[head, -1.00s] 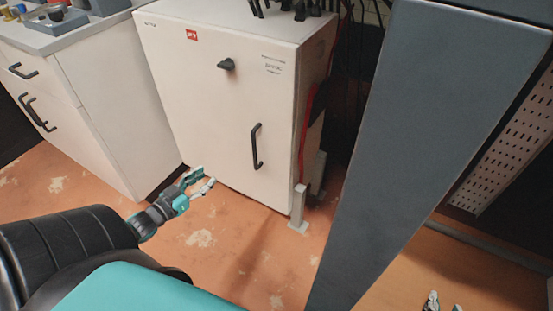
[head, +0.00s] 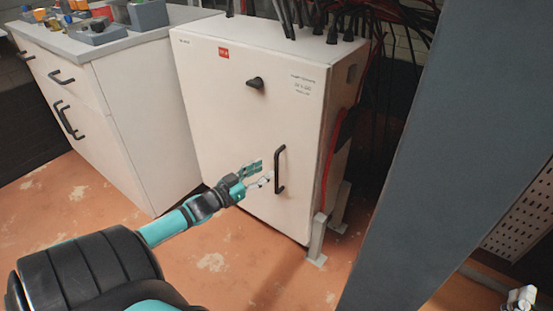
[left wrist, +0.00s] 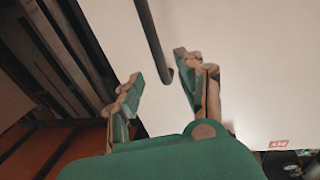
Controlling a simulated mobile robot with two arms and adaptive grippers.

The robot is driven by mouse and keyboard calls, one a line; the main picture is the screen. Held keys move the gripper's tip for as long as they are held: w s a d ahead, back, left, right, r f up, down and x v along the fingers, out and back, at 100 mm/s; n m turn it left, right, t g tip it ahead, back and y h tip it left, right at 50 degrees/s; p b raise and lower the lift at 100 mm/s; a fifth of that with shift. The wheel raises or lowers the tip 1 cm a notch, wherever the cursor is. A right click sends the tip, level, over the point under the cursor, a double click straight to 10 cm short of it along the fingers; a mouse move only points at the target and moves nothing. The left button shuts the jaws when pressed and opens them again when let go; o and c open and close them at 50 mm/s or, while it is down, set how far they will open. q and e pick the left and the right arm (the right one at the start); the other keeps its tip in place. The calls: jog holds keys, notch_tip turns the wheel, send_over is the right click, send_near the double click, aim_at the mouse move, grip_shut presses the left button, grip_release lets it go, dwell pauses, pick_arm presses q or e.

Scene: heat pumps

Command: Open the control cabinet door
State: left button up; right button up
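The control cabinet (head: 240,125) is a white box with its front door closed. The door has a black vertical bar handle (head: 279,170) and a black knob (head: 255,83) higher up. My left gripper (head: 263,172) is open and empty, just left of the handle in the head view. In the left wrist view the dark handle bar (left wrist: 153,40) comes down from the top, and its end lies near the gap between the open fingertips (left wrist: 158,82). I cannot tell whether they touch. What looks like my right gripper (head: 520,296) shows only in part at the bottom right corner.
A white drawer unit (head: 150,120) with bins on top stands left of the cabinet. Black cables (head: 340,25) leave the cabinet top, and red ones hang at its right side. A large grey column (head: 450,150) blocks the right. Floor before the door is clear.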

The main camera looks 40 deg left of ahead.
aim_at(275, 164)
pick_arm(q)
jog(key=w, duration=0.2)
jog(key=w+b, duration=0.1)
jog(key=w, duration=0.1)
jog(key=w+b, duration=0.1)
jog(key=w, duration=0.1)
jog(key=shift+w+d, duration=0.15)
jog(key=shift+d, duration=0.15)
pick_arm(e)
jog(key=s+r+t+y, duration=0.2)
jog(key=s+r+t, duration=0.3)
jog(key=r, duration=0.2)
jog(key=shift+r+t, duration=0.4)
jog(key=shift+d, duration=0.1)
pick_arm(q)
grip_shut()
